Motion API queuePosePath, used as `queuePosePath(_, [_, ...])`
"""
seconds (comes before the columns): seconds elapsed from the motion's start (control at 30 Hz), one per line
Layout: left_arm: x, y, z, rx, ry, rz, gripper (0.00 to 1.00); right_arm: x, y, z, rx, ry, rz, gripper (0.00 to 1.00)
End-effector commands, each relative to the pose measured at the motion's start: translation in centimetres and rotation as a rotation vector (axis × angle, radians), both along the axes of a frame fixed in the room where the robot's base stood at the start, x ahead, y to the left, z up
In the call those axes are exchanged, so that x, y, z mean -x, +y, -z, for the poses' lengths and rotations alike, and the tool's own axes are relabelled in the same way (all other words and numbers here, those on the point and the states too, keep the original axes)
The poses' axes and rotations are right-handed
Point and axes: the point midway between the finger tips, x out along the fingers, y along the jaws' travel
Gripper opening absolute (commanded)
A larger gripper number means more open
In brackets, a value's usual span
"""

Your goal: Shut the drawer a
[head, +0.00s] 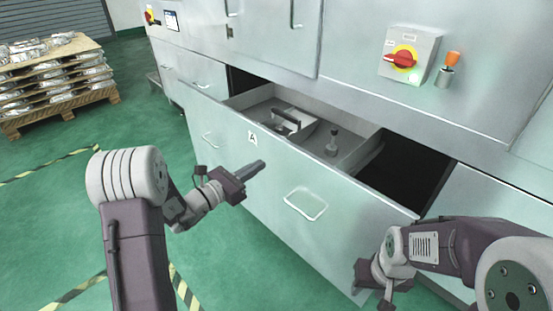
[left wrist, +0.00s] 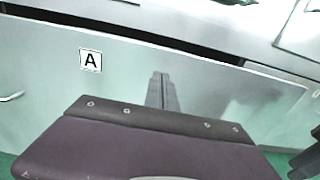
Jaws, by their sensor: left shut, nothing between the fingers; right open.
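Drawer A (head: 235,150) is a wide grey metal drawer that stands pulled out of the cabinet, with an "A" label on its front and two handles. In the left wrist view its front (left wrist: 45,60) fills much of the picture. My left gripper (head: 257,166) is shut and empty, its fingers pointing at the drawer front near the label; I cannot tell whether they touch it. In the left wrist view the closed fingers (left wrist: 161,90) lie right of the label. My right gripper (head: 362,285) is open near the drawer's lower right corner, partly hidden by its own arm.
Inside the drawer lie metal parts (head: 290,122) and a small knobbed piece (head: 332,145). The cabinet (head: 345,90) above carries a red rotary switch (head: 402,59) and an orange lamp (head: 452,58). A pallet of castings (head: 55,80) stands far left. Green floor (head: 60,200) is clear at left.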

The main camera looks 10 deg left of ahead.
Motion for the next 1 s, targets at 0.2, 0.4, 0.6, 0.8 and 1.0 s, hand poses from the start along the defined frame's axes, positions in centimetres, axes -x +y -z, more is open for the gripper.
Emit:
queuePosePath(0.2, [-3.6,-3.0,0.3,0.0,-0.004,0.004,0.0,0.0,0.0,1.7,0.0,0.0,0.0,0.44])
queuePosePath(0.4, [-5.9,-4.6,0.2,0.0,-0.001,0.001,0.0,0.0,0.0,2.6,0.0,0.0,0.0,0.44])
queuePosePath(0.6, [-6.6,-5.2,0.0,0.001,0.001,0.0,0.0,0.0,0.0,2.7,0.0,0.0,0.0,0.44])
queuePosePath(0.8, [-6.6,-5.1,0.0,0.001,0.001,0.0,0.0,0.0,0.0,2.7,0.0,0.0,0.0,0.44])
queuePosePath(1.0, [-6.8,-5.1,0.0,0.0,0.0,0.0,0.0,0.0,0.0,2.7,0.0,0.0,0.0,0.44])
